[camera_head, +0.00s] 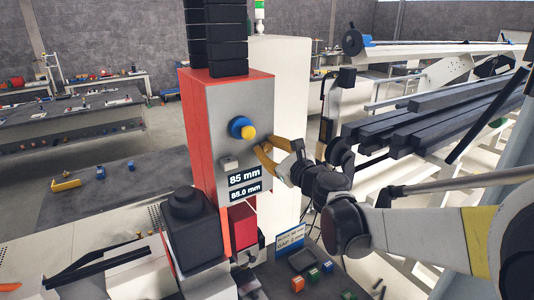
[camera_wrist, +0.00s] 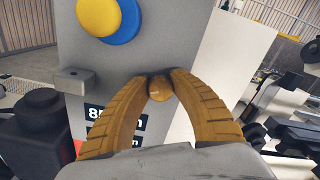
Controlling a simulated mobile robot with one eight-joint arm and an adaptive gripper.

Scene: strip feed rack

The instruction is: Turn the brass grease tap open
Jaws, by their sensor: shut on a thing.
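The brass grease tap (camera_wrist: 160,88) is a small rounded brass-yellow piece on the grey front panel (camera_wrist: 145,45) in the wrist view. My gripper (camera_wrist: 163,84) is shut on it, with one curved ochre finger on each side. The tap's base is partly hidden behind the fingertips. In the head view my gripper (camera_head: 265,157) reaches in from the right to the right edge of the panel (camera_head: 215,105) of the red machine column (camera_head: 203,165). The tap is too small and covered there to judge its angle.
A blue and yellow knob (camera_head: 242,128) sits up and left of my gripper. A small grey block (camera_head: 229,162) juts out left of it, above the 85 mm display (camera_head: 244,176). Dark bars (camera_head: 425,125) lie on the rack at right. Small coloured cubes (camera_head: 313,274) lie below.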

